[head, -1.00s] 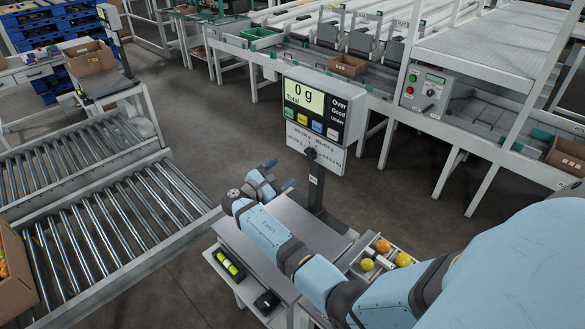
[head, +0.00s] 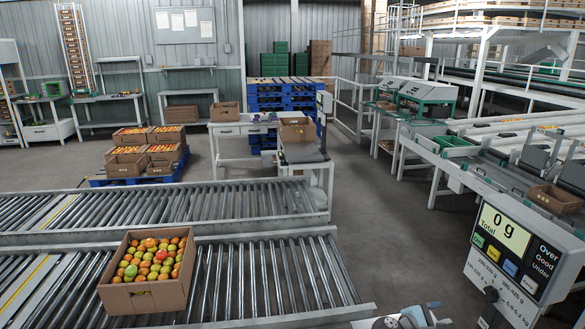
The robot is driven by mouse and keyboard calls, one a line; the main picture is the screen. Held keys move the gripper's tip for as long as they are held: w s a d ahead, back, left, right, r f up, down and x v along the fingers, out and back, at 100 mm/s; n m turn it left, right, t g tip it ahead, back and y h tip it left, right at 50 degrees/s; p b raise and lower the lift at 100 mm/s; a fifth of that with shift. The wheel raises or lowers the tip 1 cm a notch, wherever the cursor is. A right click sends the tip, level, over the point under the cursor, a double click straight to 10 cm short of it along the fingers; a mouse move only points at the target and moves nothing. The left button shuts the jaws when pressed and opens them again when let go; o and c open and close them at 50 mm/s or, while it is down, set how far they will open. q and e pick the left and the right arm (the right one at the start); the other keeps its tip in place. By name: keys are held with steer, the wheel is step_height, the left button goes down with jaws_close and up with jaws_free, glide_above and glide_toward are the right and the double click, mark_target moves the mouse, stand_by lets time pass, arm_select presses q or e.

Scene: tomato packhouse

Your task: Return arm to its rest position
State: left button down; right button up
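Part of an arm end with my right gripper (head: 420,316) shows at the bottom edge, left of the weighing scale display (head: 508,244). Its fingers look apart with nothing between them, though the frame edge cuts off much of it. The rest of that arm is out of view. My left gripper is not in view. The scale display reads 0 g.
A cardboard box of red, yellow and green tomatoes (head: 146,293) sits on the near roller conveyor (head: 275,275). Behind are a second roller conveyor (head: 200,205) and stacked tomato boxes on a blue pallet (head: 140,178). Grey floor (head: 385,235) lies open between conveyor and sorting line.

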steer(key=s+a+f+m+t+y+p, duration=0.2)
steer(key=s+a+f+y, duration=0.35)
steer(key=s, duration=0.25)
steer(key=s+a+f+m+t+y+p, duration=0.1)
steer(key=s+a+f+t+y, duration=0.2)
steer(key=s+a+f+y, duration=0.3)
steer(key=s+a+r+m+t+y+p, duration=0.1)
steer(key=s+a+r+m+y, duration=0.3)
steer(key=s, duration=0.4)
steer(key=s+a+r+m+t+y+p, duration=0.1)
steer(key=s+a+r+m+y, duration=0.2)
steer(key=s+a, duration=0.3)
steer(key=shift+s+a+r+m+t+y, duration=0.3)
steer(key=shift+s+r+m+y, duration=0.1)
steer(key=shift+s, duration=0.6)
